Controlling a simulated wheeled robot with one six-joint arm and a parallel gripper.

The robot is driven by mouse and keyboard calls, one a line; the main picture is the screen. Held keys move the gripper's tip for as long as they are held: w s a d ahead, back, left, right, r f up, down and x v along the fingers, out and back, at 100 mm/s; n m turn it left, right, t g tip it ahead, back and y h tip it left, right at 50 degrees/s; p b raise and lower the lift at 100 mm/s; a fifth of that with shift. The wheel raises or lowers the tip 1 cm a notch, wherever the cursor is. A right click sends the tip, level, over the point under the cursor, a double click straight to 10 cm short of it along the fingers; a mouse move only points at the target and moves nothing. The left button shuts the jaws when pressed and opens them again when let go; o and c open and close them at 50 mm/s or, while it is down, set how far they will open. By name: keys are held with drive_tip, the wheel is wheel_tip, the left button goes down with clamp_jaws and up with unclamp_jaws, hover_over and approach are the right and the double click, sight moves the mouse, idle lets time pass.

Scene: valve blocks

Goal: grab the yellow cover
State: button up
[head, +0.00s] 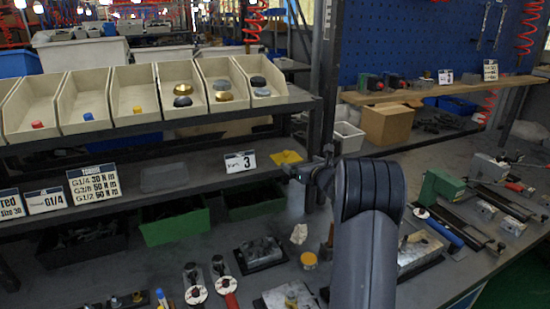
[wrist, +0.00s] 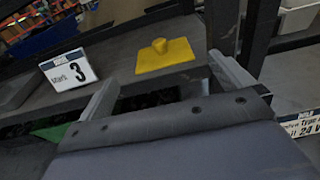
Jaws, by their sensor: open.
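The yellow cover is a flat square plate with a round knob on top. In the head view the cover (head: 287,157) lies on the grey middle shelf, right of the sign with the number 3. In the wrist view the cover (wrist: 165,59) lies flat on the shelf ahead of my fingers. My gripper (wrist: 164,68) is open and empty, its two fingers spread to either side of the cover's near edge, apart from it. In the head view my gripper (head: 297,172) is at the shelf's right end, close to the cover, partly hidden by my arm.
The number 3 sign (head: 240,162) stands just left of the cover. A dark upright post (head: 321,90) rises to the right of the shelf. Beige bins (head: 135,92) stand on the shelf above. Valve blocks and tools lie on the bench below.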

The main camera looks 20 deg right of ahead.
sight(287, 156)
drive_tip(key=shift+w+a+f+p, duration=0.1)
drive_tip(key=shift+w+f+p, duration=0.5)
drive_tip(key=shift+w, duration=1.05)
drive_tip(key=shift+w+a+f+p, duration=0.1)
drive_tip(key=shift+w+f+p, duration=0.15)
drive_tip(key=shift+w+p, duration=1.05)
drive_tip(key=shift+w+f+p, duration=0.3)
drive_tip(key=shift+w+f, duration=0.15)
drive_tip(key=shift+w, duration=1.6)
drive_tip(key=shift+c, duration=0.2)
drive_tip(key=c, duration=0.6)
